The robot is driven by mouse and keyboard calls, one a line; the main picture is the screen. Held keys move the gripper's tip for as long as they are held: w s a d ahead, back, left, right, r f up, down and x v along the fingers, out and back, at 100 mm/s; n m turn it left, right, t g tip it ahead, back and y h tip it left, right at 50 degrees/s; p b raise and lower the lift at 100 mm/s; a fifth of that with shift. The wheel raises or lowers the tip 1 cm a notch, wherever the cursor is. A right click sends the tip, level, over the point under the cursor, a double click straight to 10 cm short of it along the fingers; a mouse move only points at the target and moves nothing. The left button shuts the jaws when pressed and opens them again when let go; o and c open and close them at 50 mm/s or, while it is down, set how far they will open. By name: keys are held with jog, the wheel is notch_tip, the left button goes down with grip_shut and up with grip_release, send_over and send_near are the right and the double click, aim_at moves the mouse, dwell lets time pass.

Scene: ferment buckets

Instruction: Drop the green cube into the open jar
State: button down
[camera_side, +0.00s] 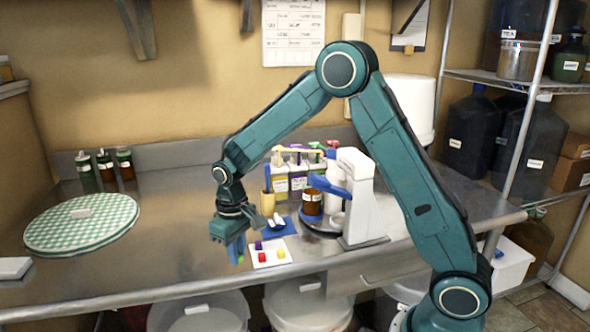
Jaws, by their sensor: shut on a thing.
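My gripper (237,254) points down at the left of a small white card, above the steel counter. It is shut on the green cube (240,259), which shows only as a small green patch at the fingertips. An amber jar (312,203) with a white label stands to the right, by a white device with a blue arm. I cannot see into its mouth, so I cannot tell if it is the open jar.
The white card (284,262) holds purple, red and yellow cubes. Behind it lies a blue mat (287,228) with white items. Several labelled bottles (298,180) stand behind the amber jar. A green checked round cloth (60,228) lies at left; counter between is clear.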

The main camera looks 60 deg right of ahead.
dwell(0.3)
jog(key=s+d+r, duration=0.1)
jog(key=d+r, duration=0.5)
jog(key=d, duration=0.4)
jog(key=s+d+r, duration=0.2)
jog(key=d+r, duration=0.5)
jog(key=d, duration=0.4)
jog(key=s+d+r, duration=0.1)
jog(key=d+r, duration=0.5)
jog(key=d, duration=0.5)
jog(key=shift+s+d+r, duration=0.15)
jog(key=shift+s, duration=0.05)
notch_tip(320, 180, down, 6)
